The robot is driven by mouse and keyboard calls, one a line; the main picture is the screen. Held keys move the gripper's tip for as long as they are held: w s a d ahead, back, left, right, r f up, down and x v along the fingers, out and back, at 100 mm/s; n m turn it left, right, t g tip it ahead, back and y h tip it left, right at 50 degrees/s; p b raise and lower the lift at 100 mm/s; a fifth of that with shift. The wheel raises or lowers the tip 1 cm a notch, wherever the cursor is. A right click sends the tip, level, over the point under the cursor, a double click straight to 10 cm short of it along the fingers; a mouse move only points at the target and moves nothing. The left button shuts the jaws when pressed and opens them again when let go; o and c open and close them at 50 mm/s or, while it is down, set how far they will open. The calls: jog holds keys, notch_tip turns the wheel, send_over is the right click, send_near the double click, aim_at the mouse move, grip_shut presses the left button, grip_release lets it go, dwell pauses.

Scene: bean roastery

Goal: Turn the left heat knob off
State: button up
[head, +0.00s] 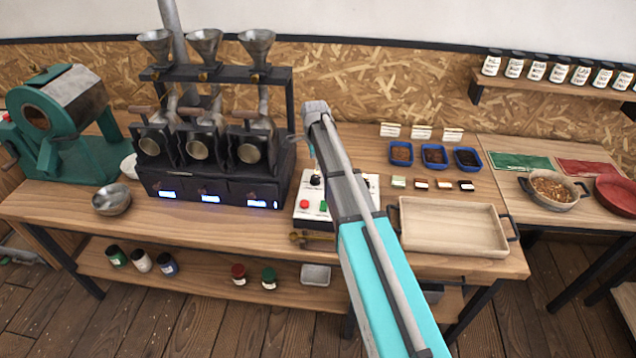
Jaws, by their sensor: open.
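The white control panel (312,191) stands on the bench just right of the black three-funnel roaster. A dark knob (316,180) shows at its upper left, above a red button (304,204) and a green button (323,207). The knob's pointer direction is too small to read. My arm crosses in front of the panel and hides its middle. A small part of the panel's right end shows beyond the arm.
The black roaster (215,185) stands close on the panel's left. An empty wooden tray (452,242) lies to its right. Behind are blue sample trays (434,156) and small sample blocks. A metal bowl (112,200) sits at the left. Brass-coloured items lie at the bench's front edge.

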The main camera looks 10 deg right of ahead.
aim_at(315, 177)
jog(key=shift+f+b, duration=3.5)
jog(key=shift+f, duration=0.3)
jog(key=shift+c, duration=0.3)
